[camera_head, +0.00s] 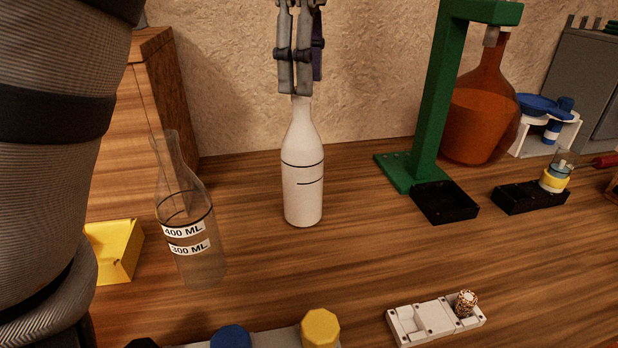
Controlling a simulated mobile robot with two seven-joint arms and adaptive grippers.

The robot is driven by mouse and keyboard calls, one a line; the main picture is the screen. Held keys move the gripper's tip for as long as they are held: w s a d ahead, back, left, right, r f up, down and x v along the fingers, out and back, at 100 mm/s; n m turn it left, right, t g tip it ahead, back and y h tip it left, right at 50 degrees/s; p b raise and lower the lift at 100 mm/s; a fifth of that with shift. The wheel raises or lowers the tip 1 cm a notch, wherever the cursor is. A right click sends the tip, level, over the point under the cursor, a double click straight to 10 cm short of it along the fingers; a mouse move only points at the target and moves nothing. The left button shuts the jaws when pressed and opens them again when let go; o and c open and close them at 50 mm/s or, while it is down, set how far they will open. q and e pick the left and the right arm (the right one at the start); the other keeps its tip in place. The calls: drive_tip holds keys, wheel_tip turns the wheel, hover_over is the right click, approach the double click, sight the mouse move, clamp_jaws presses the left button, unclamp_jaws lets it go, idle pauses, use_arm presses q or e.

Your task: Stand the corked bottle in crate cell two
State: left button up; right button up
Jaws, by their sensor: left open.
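A white bottle (302,180) with a dark ring and a short dark line stands upright on the table at the middle. My left gripper (293,90) points down at the top of its neck, with its fingers open around or just in front of the mouth; I cannot tell if they touch. The mouth is hidden, so I cannot see a cork in it. A loose cork-like piece (466,303) sits in a white tray (408,325) at the lower right. I cannot make out a numbered crate. My right gripper is not in view.
A clear bottle (198,262) marked 400 ML and 300 ML stands left, by a yellow box (123,240). A green stand (432,110), black trays (445,203) and an amber flask (478,125) are right. Blue and yellow knobs (320,328) lie along the front edge.

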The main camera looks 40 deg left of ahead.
sight(300, 98)
use_arm(q)
drive_tip(key=f, duration=0.4)
drive_tip(key=shift+s+a+f, duration=0.15)
drive_tip(key=shift+a+f, duration=0.05)
drive_tip(key=shift+a, duration=0.2)
clamp_jaws()
drive_tip(key=shift+r, duration=0.1)
